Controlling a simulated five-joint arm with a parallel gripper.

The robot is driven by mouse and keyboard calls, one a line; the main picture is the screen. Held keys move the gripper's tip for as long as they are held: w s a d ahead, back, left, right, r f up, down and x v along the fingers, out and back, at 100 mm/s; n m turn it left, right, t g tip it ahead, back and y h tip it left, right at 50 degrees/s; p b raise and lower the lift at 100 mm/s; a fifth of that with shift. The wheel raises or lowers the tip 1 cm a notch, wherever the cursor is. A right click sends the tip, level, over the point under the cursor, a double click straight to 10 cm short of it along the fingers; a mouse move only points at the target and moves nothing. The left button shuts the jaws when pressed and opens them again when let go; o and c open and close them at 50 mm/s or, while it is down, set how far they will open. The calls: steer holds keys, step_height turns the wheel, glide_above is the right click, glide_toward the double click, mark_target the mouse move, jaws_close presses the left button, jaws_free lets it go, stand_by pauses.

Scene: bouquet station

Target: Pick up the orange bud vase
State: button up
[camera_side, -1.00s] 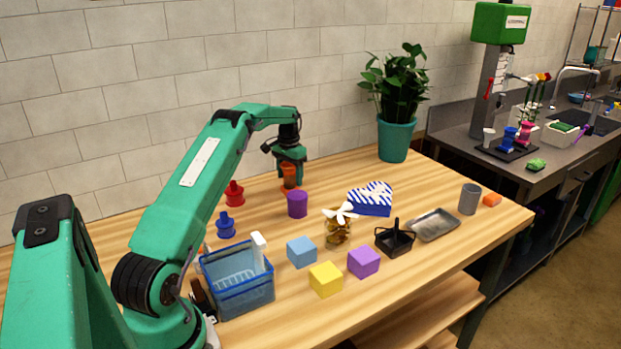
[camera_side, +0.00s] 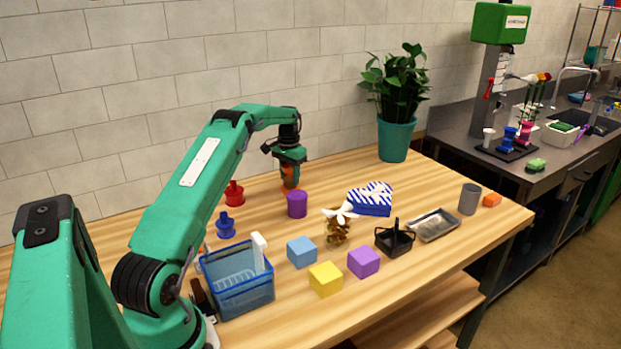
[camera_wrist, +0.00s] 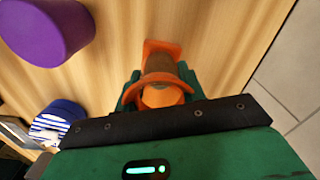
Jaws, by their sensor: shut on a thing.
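The orange bud vase (camera_side: 289,181) is at the back of the wooden table, behind the purple cylinder. My gripper (camera_side: 291,168) is over it, pointing down and shut on it. The jaws hide part of the vase in the side view. In the wrist view the vase (camera_wrist: 162,90) lies between the green fingers of my gripper (camera_wrist: 160,88), with its round rim nearest the camera and its orange base beyond. I cannot tell whether its base touches the table.
A purple cylinder (camera_side: 297,204) stands just in front of the vase. Red (camera_side: 235,194) and blue (camera_side: 226,225) spool-shaped pieces stand to the left. A potted plant (camera_side: 396,110) stands at the back right. A blue basket (camera_side: 238,284), several cubes and a heart box (camera_side: 371,199) are nearer.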

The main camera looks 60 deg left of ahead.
steer(key=shift+r, duration=0.15)
steer(key=shift+r, duration=1.75)
steer(key=shift+w+d+r, duration=0.1)
steer(key=shift+d+r, duration=0.1)
steer(key=shift+r, duration=0.15)
steer(key=w+d+r, duration=0.2)
steer(key=d+r, duration=0.4)
steer(key=d, duration=0.5)
steer(key=shift+r, duration=0.3)
